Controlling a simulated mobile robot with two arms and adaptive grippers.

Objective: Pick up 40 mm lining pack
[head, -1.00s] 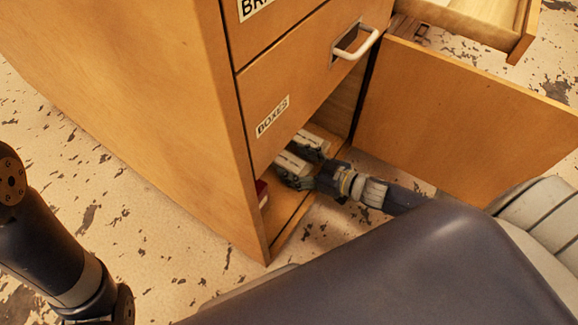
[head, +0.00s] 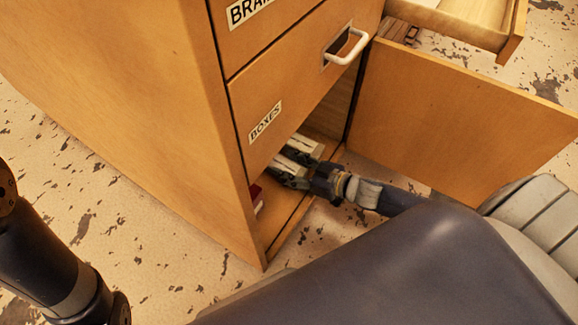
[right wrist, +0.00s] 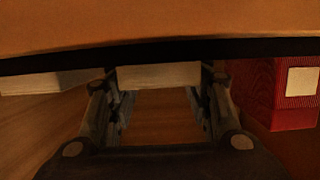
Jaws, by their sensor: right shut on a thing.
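A pale, block-shaped pack (right wrist: 160,76) lies inside the low cabinet compartment, with no readable label in the right wrist view. My right gripper (right wrist: 160,90) is shut on this pack, one finger at each side of it. In the head view my right gripper (head: 294,158) reaches in through the open door under the drawer marked BOXES, and the pack is hard to make out there. Of my left arm only dark links show at the left edge; its gripper is out of view.
A red box (right wrist: 272,95) with a pale label stands right of the gripper, and another pale block (right wrist: 45,83) lies to the left. The drawer (head: 285,105) hangs close above the gripper. The open cabinet door (head: 450,120) stands to the right. An open drawer (head: 465,22) is at top right.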

